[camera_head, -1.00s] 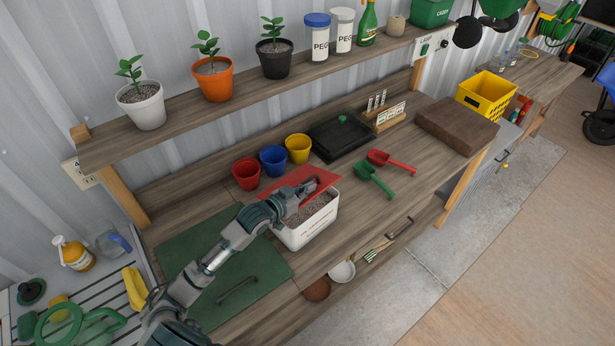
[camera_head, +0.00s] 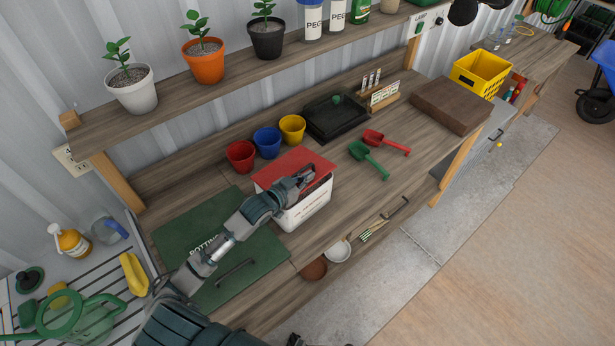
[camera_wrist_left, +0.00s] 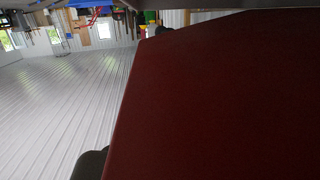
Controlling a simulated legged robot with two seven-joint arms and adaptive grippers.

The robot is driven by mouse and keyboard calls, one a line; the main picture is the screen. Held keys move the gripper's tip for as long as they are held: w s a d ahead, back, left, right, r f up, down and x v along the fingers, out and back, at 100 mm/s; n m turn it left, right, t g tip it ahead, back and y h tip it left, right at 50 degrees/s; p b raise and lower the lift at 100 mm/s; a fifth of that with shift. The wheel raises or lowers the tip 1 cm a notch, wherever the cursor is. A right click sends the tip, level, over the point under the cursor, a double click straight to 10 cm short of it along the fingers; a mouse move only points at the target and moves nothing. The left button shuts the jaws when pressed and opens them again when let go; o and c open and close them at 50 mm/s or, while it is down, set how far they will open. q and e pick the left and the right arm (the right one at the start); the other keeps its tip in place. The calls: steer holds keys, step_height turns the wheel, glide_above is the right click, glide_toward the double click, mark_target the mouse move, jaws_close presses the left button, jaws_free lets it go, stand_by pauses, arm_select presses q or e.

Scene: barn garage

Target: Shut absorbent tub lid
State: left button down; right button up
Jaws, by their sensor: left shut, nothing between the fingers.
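The absorbent tub (camera_head: 305,208) is a white box on the potting bench, right of the green mat. Its red lid (camera_head: 292,165) lies nearly flat across the top, and the grey contents are no longer visible. I cannot tell whether the lid is fully seated. My left gripper (camera_head: 305,178) is shut and empty, at the lid's right front part, and seems to touch it or be just above it. In the left wrist view the red lid (camera_wrist_left: 220,100) fills the right side. My right gripper is not in view.
Red (camera_head: 240,156), blue (camera_head: 267,142) and yellow (camera_head: 292,129) pots stand behind the tub. A green scoop (camera_head: 368,158) and a red scoop (camera_head: 385,142) lie to its right. A black tray (camera_head: 335,117) stands behind them. The shelf with potted plants (camera_head: 205,62) runs above the bench.

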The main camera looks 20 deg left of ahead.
arm_select(q)
steer(key=shift+d, duration=0.3)
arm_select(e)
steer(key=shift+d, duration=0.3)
arm_select(q)
steer(key=shift+a, duration=0.15)
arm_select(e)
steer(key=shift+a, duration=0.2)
